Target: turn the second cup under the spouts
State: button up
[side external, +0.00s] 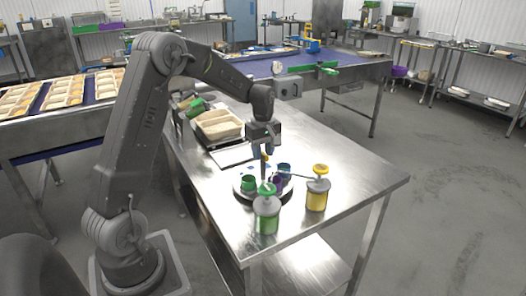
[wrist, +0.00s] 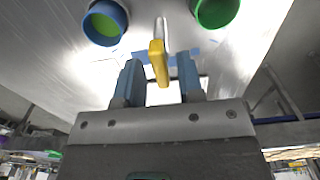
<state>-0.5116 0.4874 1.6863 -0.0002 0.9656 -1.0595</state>
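A round turntable (side external: 240,194) stands on the steel table and carries a green cup (side external: 248,182), a blue cup (side external: 284,168) and a purple cup (side external: 278,182). A yellow-topped post (side external: 264,158) rises from it; its yellow handle (wrist: 158,62) shows in the wrist view. My gripper (side external: 263,151) is at this post. In the wrist view its blue fingers (wrist: 159,78) are apart, one on each side of the handle, with gaps visible. The blue cup (wrist: 106,22) there has green inside; the green cup (wrist: 216,10) is cut off by the picture edge.
A green dispenser (side external: 267,216) and a yellow dispenser (side external: 317,195) stand at the turntable's front and right; the yellow one's spout reaches toward the cups. The table's right part (side external: 355,174) is clear.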

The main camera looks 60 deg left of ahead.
jog(key=shift+o, duration=0.2)
notch_tip(320, 180, up, 14)
dwell(0.5)
jog(key=shift+f, duration=0.1)
jog(key=s+d+r+m+t, duration=0.1)
jog(key=s+d+r+m, duration=0.3)
jog(key=d, duration=0.5)
jog(key=s+d+f+m+t, duration=0.2)
jog(key=s+d+m, duration=0.5)
jog(key=s, duration=0.2)
jog(key=s+d+f+m+t, duration=0.2)
jog(key=s+d+m, duration=0.5)
jog(key=s, duration=0.1)
jog(key=shift+s+f+t, duration=0.25)
jog(key=shift+s+t, duration=0.05)
jog(key=shift+s, duration=0.05)
